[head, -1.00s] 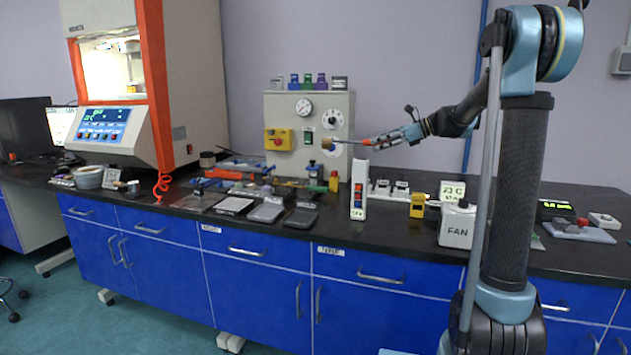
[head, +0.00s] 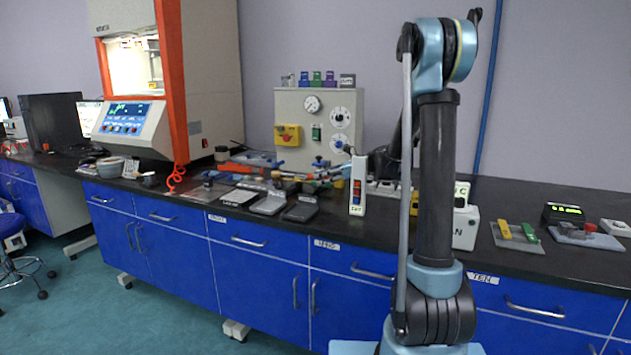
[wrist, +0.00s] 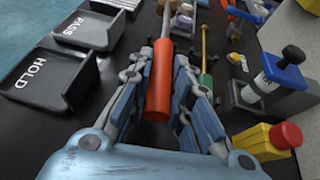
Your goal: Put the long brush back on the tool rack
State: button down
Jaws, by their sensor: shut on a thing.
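My gripper (wrist: 163,58) is shut on an orange-red handle, which I take to be the long brush (wrist: 159,85). The handle lies lengthwise between the two fingers. A thin grey shaft runs from it towards the top of the wrist view, and its far end is not clear. In the head view my upright arm link hides part of the forearm, and the gripper is small and low among the bench items. A tool rack cannot be clearly told apart; orange and blue tools (head: 262,170) lie in a cluster near the control panel.
Black trays marked HOLD (wrist: 40,82) and PASS (wrist: 88,28) are left of my gripper. A yellow box with a red button (wrist: 270,141) and a blue-and-white device (wrist: 275,80) are close on the right. A white switch tower (head: 358,185) stands at the bench front.

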jog(key=shift+d+f, duration=0.1)
jog(key=shift+d, duration=0.05)
jog(key=shift+f, duration=2.65)
jog(key=c, duration=1.4)
grip_release()
jog(key=shift+o, duration=0.2)
jog(key=o, duration=1)
jog(key=shift+c, duration=0.2)
